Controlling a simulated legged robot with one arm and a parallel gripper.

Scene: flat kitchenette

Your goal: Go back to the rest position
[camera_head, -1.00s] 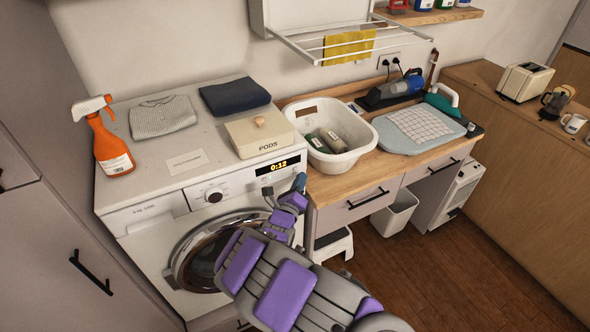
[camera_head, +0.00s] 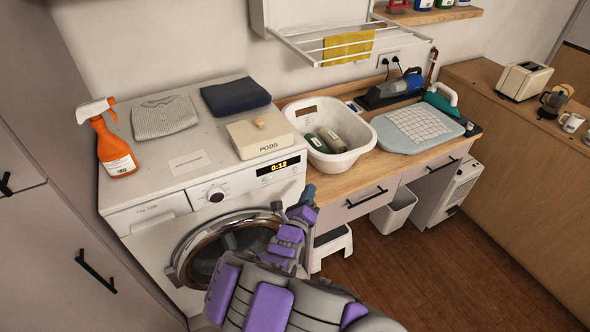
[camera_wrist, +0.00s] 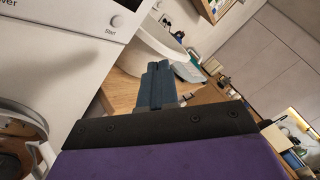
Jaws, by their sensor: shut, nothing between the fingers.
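In the wrist view the washer's front and dial are at the upper left, and the fingers point toward the wooden counter and the white basin.
On the washer stand an orange spray bottle (camera_head: 113,145), folded clothes (camera_head: 235,96) and a pods box (camera_head: 260,138). A white basin (camera_head: 355,155) with bottles sits on the wooden worktop (camera_head: 345,183). A step stool (camera_head: 332,243) and bin (camera_head: 393,215) stand below. The floor at right is clear.

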